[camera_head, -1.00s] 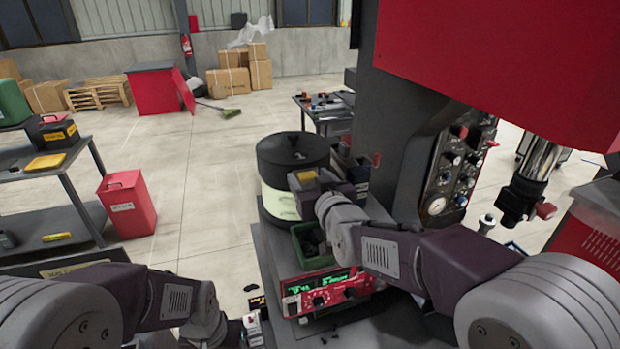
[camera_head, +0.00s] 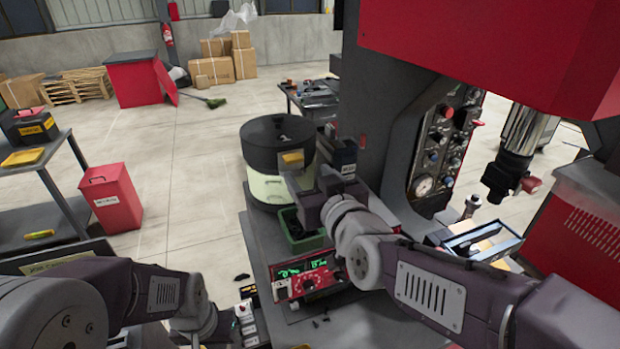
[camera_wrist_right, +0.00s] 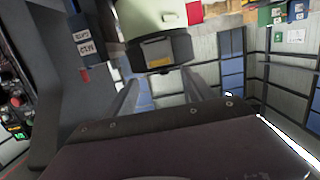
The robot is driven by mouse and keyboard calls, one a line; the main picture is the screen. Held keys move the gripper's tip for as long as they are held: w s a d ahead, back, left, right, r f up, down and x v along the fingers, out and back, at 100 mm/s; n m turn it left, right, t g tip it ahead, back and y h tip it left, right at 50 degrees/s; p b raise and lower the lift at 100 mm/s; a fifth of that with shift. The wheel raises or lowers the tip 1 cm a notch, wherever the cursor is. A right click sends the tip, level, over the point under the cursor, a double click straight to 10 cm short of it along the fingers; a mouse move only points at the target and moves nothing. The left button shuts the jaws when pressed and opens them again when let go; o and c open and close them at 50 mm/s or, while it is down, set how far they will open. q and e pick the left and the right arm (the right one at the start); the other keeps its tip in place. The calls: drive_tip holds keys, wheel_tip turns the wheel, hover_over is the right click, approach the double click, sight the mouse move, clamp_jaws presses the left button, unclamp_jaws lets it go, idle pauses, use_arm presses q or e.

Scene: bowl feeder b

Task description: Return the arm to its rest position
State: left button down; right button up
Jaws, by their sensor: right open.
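My right gripper (camera_head: 307,182) is open and empty. It hangs in front of the black bowl feeder (camera_head: 268,134), with its two fingers apart. In the right wrist view, the fingers (camera_wrist_right: 162,95) stand apart with nothing between their tips. Beyond them is the feeder's dark rim with its yellow plate (camera_wrist_right: 158,50) and pale lower side. My right arm reaches in from the right, over the red control box (camera_head: 308,278). My left arm comes in low at the left; its end (camera_head: 222,325) is dark, and its fingers cannot be made out.
A green bin (camera_head: 303,240) with dark parts sits below my right gripper, close to my wrist. The red machine (camera_head: 480,45) with its gauge panel (camera_head: 440,150) stands to the right. An open tray (camera_head: 478,243) is beside it. A red can (camera_head: 110,198) stands at the left on open floor.

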drive_tip(key=d+f+m+g+h, duration=0.1)
drive_tip(key=d+f+g+h, duration=0.1)
drive_tip(key=d+f, duration=0.5)
drive_tip(key=d+f+m+g+h, duration=0.1)
drive_tip(key=d+f+g+h, duration=0.3)
drive_tip(key=f, duration=0.6)
drive_tip(key=s+d+f+m+g, duration=0.1)
drive_tip(key=s+d+f+g, duration=0.1)
drive_tip(key=s+f+g, duration=0.2)
drive_tip(key=s+d+f+g+y, duration=0.1)
drive_tip(key=s+f+g, duration=0.3)
drive_tip(key=s+f, duration=0.5)
drive_tip(key=s+d, duration=0.1)
drive_tip(key=s, duration=0.3)
drive_tip(key=shift+s+f+m, duration=0.3)
drive_tip(key=shift+m, duration=0.1)
